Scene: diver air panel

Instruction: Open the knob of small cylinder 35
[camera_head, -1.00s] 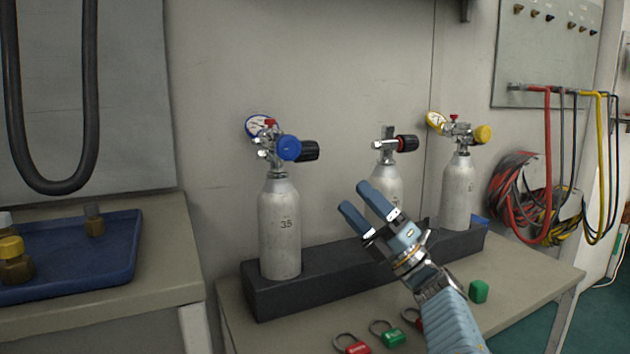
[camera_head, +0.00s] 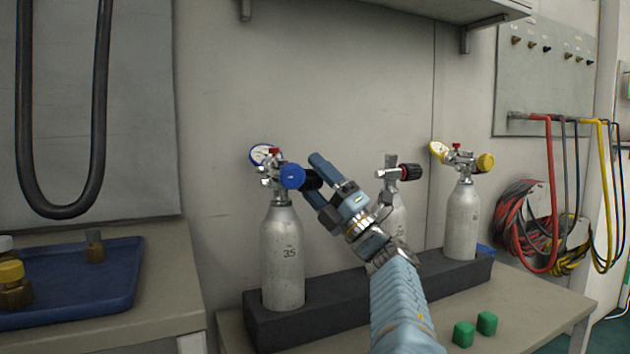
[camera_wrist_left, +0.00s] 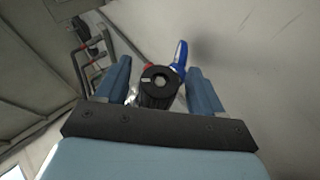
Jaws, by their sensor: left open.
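Small cylinder 35 (camera_head: 283,255) is a pale grey bottle marked 35, upright at the left end of the black rack. Its valve carries a blue round cap (camera_head: 292,176), a white-faced gauge, a small red part and a black knob (camera_head: 313,180) on the right side. My left gripper (camera_head: 313,173) is open at this knob, its fingers partly hiding it in the head view. In the left wrist view the black knob (camera_wrist_left: 158,86) faces me between the two spread fingers, with a gap on either side. My right gripper is not in view.
The black rack (camera_head: 345,293) also holds a middle cylinder (camera_head: 399,215), partly behind my gripper, and a right cylinder (camera_head: 461,222) with a yellow cap. Green blocks (camera_head: 464,333) lie at the table front. A blue tray (camera_head: 110,285) stands left. A shelf hangs above.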

